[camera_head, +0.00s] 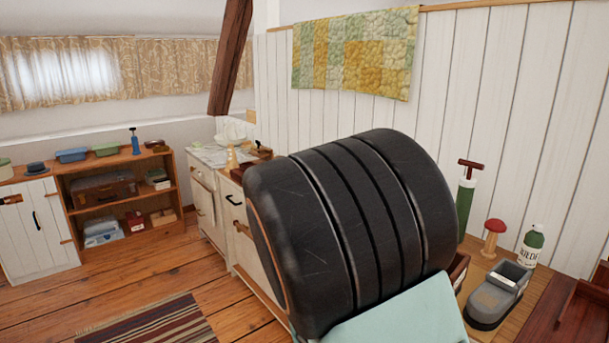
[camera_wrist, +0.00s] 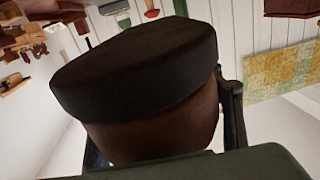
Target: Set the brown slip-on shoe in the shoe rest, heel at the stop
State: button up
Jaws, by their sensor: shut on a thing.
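The brown slip-on shoe (camera_wrist: 150,128) fills the middle of the wrist view, very close to the camera. Its dark sole (camera_wrist: 140,68) faces up in that picture and its brown upper shows below. My gripper (camera_wrist: 162,132) is shut on it, with a dark finger part at each side; the fingertips are largely hidden by the shoe. In the head view my own arm hides both gripper and shoe. A grey, shoe-shaped stand (camera_head: 487,305), which looks like the shoe rest, sits on the wooden top at the lower right, with a raised block at its far end. It appears empty.
Behind the shoe rest stand a green pump (camera_head: 466,200), a red-topped wooden mushroom (camera_head: 493,238) and a green-white bottle (camera_head: 531,246). A reddish-brown wooden thing (camera_head: 583,315) lies to its right. The panelled wall (camera_head: 520,130) rises close behind.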

jog(key=w+a+f+m+g+h, duration=0.1)
jog(key=w+a+f, duration=0.2)
jog(key=a+f, duration=0.55)
jog(key=w+r+n+t+y+p, duration=0.2)
jog(key=w+r+n+y+p, duration=0.1)
jog(key=r+p, duration=0.3)
jog(key=w+r+n+t+y+p, duration=0.2)
jog(key=r+y+p, duration=0.4)
jog(key=r, duration=0.5)
jog(key=w+a+r+n+t+y+p, duration=0.1)
jog(key=w+r+n+t+y+p, duration=0.1)
jog(key=w+r+n+y+p, duration=0.3)
notch_tip(320, 180, up, 4)
jog(key=shift+w+f+p, duration=0.15)
jog(key=shift+w+p, duration=0.3)
jog(key=shift+p, duration=0.25)
